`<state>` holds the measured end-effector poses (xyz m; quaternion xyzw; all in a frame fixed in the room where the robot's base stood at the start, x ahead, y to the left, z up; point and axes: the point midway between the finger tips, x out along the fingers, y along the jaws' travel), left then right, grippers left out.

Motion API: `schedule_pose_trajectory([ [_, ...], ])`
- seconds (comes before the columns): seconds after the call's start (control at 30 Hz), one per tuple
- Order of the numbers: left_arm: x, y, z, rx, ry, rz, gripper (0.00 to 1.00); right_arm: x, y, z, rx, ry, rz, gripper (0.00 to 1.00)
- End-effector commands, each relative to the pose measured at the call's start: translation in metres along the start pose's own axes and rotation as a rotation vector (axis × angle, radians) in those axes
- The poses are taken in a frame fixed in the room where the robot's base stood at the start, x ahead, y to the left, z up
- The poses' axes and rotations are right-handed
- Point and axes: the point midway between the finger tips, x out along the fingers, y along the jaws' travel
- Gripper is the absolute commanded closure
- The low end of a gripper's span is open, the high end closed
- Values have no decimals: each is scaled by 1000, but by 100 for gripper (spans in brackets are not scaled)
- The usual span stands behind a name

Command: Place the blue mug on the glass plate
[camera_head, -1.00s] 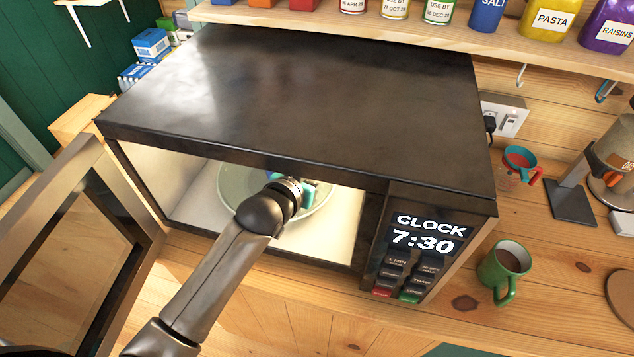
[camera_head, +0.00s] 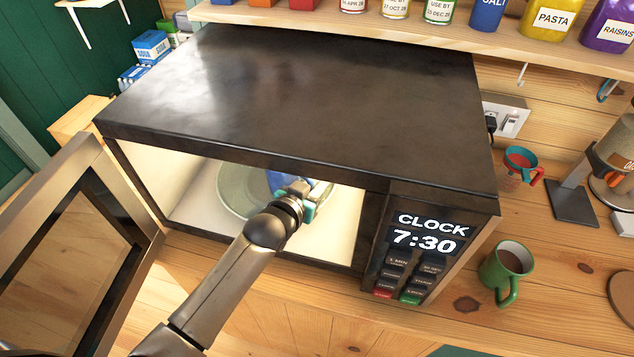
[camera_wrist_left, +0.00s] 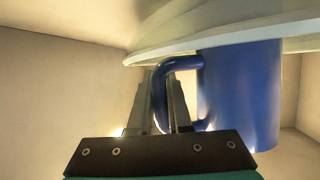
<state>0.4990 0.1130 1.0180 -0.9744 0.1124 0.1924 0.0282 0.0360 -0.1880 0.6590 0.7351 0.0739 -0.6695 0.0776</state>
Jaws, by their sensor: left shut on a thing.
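The blue mug (camera_head: 274,181) is inside the lit microwave, over the right part of the round glass plate (camera_head: 232,190). My left gripper (camera_head: 301,192) reaches in through the open front and hides part of the mug. In the left wrist view my left gripper (camera_wrist_left: 163,82) is shut on the handle of the blue mug (camera_wrist_left: 238,95). The glass plate (camera_wrist_left: 165,45) shows there at the top, against one end of the mug. I cannot tell whether the mug touches the plate or hangs just above it. My right gripper is not in view.
The black microwave (camera_head: 300,95) has its door (camera_head: 85,255) swung open at the left. Its side wall and control panel (camera_head: 420,250) bound the opening at the right. A green mug (camera_head: 507,268) and a red-and-teal cup (camera_head: 520,162) stand to the right. A shelf of jars is behind.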

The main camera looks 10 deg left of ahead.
Motion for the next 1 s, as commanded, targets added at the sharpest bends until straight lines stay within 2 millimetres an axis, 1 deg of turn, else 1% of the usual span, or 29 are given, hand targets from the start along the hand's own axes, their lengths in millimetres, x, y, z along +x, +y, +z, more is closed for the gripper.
schedule_pose_trajectory([
  [0.03,1,0,0,2,5,0,100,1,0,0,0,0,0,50],
  [0.07,1,0,2,0,-1,0,81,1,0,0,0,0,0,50],
  [0.3,0,0,2,0,-1,0,54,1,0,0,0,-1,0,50],
  [0.57,0,0,1,0,-1,0,53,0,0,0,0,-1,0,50],
  [0.63,-1,0,-2,0,-1,0,53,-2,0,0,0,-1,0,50],
  [0.67,-3,0,-1,0,-2,0,53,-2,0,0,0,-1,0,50],
  [0.77,-12,0,0,0,-2,0,53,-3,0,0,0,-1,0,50],
  [0.87,-27,0,-1,-1,-2,0,53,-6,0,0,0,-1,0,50],
  [1.0,-52,0,0,0,-3,0,53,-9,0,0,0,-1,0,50],
])
